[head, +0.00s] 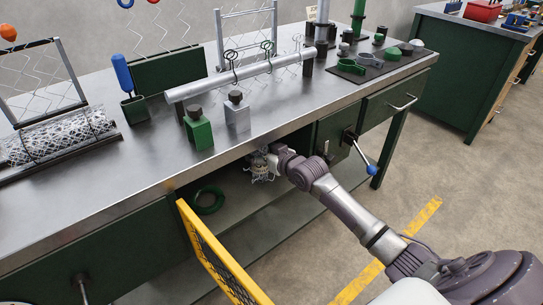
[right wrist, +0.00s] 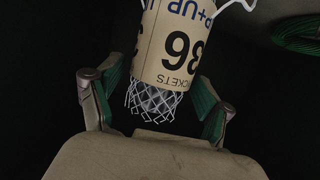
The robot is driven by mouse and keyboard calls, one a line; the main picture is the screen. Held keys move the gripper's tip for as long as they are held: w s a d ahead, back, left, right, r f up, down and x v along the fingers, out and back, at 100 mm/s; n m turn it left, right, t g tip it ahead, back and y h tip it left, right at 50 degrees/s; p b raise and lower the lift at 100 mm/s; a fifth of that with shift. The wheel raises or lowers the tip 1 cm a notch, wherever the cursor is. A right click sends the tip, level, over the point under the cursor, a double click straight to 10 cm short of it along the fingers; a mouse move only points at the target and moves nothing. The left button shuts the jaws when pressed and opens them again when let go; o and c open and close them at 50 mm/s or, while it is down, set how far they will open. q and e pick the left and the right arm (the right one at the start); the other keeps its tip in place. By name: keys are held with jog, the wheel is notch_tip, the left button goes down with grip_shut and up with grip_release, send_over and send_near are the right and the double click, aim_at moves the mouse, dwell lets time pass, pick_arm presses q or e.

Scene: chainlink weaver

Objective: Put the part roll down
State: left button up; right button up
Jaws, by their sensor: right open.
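The part roll (head: 261,168) is a small roll of white wire mesh, in the open bay under the bench top. In the right wrist view the part roll (right wrist: 172,45) has a cream label with dark printing, and loose wire ends stick out toward my gripper. My right gripper (head: 275,160) reaches into the bay at the roll. In the wrist view the right gripper (right wrist: 158,98) is open, with a green-padded finger on each side of the roll's near end and dark gaps between. What the roll rests on is hidden. My left gripper is not in view.
A green wire coil (head: 207,200) lies on the bay's shelf (head: 245,215), left of the roll. A yellow mesh door (head: 215,255) stands open in front. The bench top edge is just above my gripper. A blue-knobbed lever (head: 362,152) is at right.

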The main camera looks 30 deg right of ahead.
jog(key=p+v, duration=0.2)
jog(key=v, duration=0.9)
jog(key=s+a+f+g+h, duration=0.1)
jog(key=s+f+g, duration=0.3)
jog(key=f, duration=0.7)
jog(key=s+a+f+g+h, duration=0.1)
jog(key=s+f, duration=0.5)
jog(key=f, duration=0.6)
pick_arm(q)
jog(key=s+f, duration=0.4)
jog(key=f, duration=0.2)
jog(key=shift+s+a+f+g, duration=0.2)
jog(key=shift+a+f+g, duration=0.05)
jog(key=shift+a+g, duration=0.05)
pick_arm(e)
jog(key=s+a+f+g, duration=0.3)
jog(key=s+a+f, duration=0.2)
jog(key=s+f, duration=0.5)
jog(key=s+a+f+g, duration=0.4)
jog(key=s+a+f, duration=0.2)
jog(key=s+f, duration=0.4)
jog(key=s, duration=0.4)
jog(key=shift+a+n, duration=0.2)
jog(key=shift+n, duration=0.1)
